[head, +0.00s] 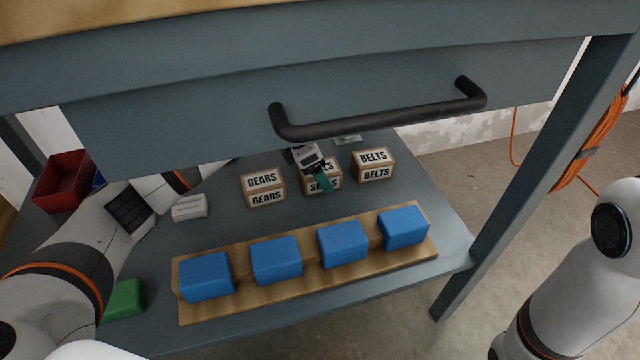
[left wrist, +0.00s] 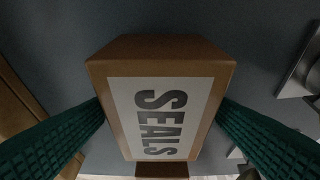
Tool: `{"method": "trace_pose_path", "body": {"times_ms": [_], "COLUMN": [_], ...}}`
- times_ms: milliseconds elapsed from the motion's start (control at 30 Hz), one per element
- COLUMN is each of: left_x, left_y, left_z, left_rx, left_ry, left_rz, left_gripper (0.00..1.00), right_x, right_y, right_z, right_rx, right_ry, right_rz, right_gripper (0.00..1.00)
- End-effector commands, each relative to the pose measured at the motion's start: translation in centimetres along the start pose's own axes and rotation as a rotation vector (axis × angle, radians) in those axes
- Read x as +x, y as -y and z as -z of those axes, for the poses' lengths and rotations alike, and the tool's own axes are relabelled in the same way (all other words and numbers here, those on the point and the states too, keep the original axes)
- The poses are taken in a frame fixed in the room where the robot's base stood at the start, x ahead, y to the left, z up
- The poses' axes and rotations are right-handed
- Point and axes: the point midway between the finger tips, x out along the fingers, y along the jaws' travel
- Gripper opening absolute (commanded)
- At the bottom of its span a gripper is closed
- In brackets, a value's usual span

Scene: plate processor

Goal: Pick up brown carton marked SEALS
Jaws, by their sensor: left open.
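The brown carton marked SEALS (head: 322,186) stands on the lower shelf between the cartons marked GEARS and BELTS. My left gripper (head: 322,181) is over it and hides part of its label. In the left wrist view the SEALS carton (left wrist: 160,112) fills the middle, with its white label facing the camera. The green fingers of my left gripper (left wrist: 160,135) are open, one on each side of the carton. I cannot tell whether they touch it. My right gripper is not in view; only part of the right arm shows at the right edge.
The GEARS carton (head: 263,188) and the BELTS carton (head: 373,165) stand close on either side. Several blue blocks (head: 343,243) sit on a wooden board (head: 310,283) in front. A drawer with a black handle (head: 385,119) overhangs the shelf. A red bin (head: 62,181) is at left.

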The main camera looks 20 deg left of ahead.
Motion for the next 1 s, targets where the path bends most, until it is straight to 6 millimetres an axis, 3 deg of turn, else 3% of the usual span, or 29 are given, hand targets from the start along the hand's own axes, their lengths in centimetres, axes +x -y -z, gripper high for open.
{"method": "trace_pose_path", "body": {"times_ms": [67,333,633,1000], "left_x": [0.76,0.69,0.69,0.13], "left_y": [0.02,0.03,0.03,0.06], "left_z": [-0.07,0.01,-0.01,0.24], "left_rx": [-0.001,-0.001,-0.001,-0.001], "left_ry": [-0.001,0.0,0.0,-0.001], "left_rz": [0.0,0.0,0.0,0.001], "left_gripper": [0.78,0.77,0.27,0.26], "right_x": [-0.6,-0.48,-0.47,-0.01], "right_y": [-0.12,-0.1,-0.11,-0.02], "right_z": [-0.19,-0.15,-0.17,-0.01], "right_rx": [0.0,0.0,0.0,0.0], "right_ry": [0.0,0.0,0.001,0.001], "right_rz": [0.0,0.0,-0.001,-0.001], "right_gripper": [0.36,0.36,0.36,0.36]}}
